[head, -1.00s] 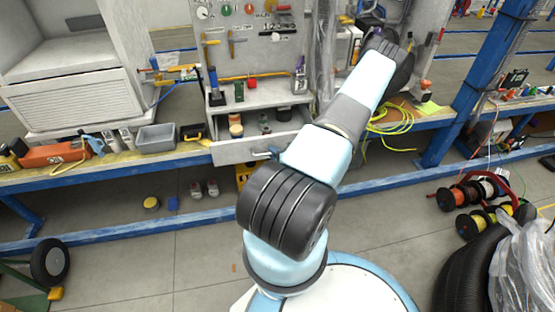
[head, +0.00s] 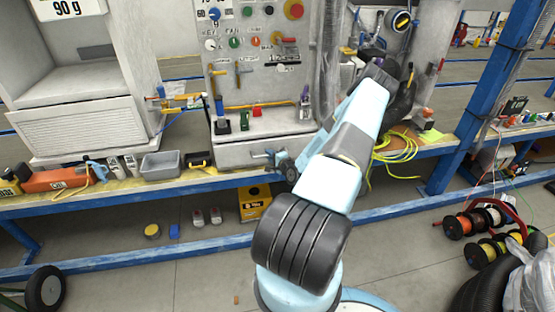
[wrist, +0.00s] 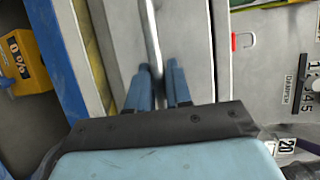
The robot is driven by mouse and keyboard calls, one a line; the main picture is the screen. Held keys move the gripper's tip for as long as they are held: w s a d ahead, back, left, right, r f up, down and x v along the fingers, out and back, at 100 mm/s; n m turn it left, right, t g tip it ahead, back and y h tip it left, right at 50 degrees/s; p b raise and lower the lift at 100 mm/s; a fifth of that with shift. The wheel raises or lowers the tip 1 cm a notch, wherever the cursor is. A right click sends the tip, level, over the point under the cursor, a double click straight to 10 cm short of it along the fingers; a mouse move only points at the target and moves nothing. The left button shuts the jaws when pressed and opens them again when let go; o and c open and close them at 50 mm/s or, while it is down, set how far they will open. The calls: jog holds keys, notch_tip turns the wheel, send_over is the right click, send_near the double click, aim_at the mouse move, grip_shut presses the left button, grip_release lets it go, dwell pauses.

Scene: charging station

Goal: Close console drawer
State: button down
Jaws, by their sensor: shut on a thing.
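The console drawer (head: 236,154) is pushed in under the grey console, its front about flush with the body and its inside hidden. In the wrist view the drawer front (wrist: 185,35) fills the middle, with a long metal bar handle (wrist: 151,30) along it. My gripper (wrist: 162,85) has its two blue fingers on either side of the handle and is shut on it. In the head view my gripper (head: 275,157) is small, at the right part of the drawer front, partly hidden by my arm.
The console panel (head: 250,50) with knobs and tools rises above the drawer. A grey bin (head: 160,165) and an orange box (head: 55,180) stand on the bench to the left. Yellow cable (head: 395,150) lies to the right. A yellow box (head: 254,203) is below.

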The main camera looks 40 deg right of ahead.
jog(key=shift+w+a+f, duration=0.1)
jog(key=shift+w+a, duration=0.05)
jog(key=shift+a, duration=0.15)
jog(key=c, duration=1.4)
grip_release()
jog(key=shift+f, duration=0.1)
jog(key=shift+d, duration=0.15)
jog(key=shift+d, duration=0.1)
jog(key=s+a+r, duration=0.1)
jog(key=s+r, duration=0.1)
jog(key=s, duration=1.1)
jog(key=shift+s+r, duration=0.25)
jog(key=shift+r, duration=0.05)
